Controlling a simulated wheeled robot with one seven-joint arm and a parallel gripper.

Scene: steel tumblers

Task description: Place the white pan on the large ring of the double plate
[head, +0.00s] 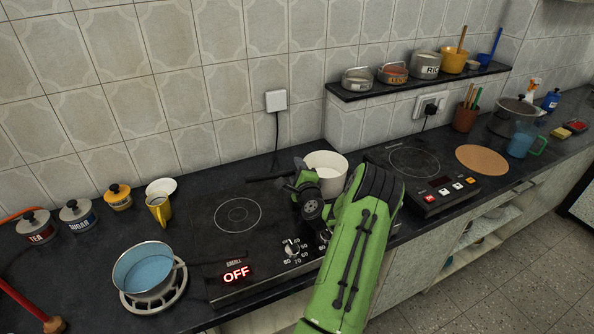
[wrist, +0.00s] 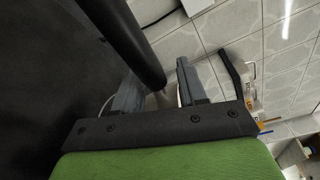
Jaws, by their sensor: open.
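The white pan (head: 327,168) stands toward the back of the counter, partly hidden by my arm. Its black handle (head: 268,178) points left; a thick dark bar, likely this handle, crosses the wrist view (wrist: 138,45). The black double plate (head: 205,222) has a ringed cooking zone (head: 238,214) on its left part; its right part is hidden by my arm, so I cannot compare ring sizes. My gripper (head: 296,178) is open beside the pan at the handle. In the wrist view its fingers (wrist: 158,88) stand apart, with the dark bar's end appearing between them.
A blue-lined pan (head: 146,268) sits on a trivet (head: 168,302) at front left. A second hob (head: 447,195) and a round cork-coloured mat (head: 482,160) lie right of my arm. A shelf (head: 420,82) holds several pots above.

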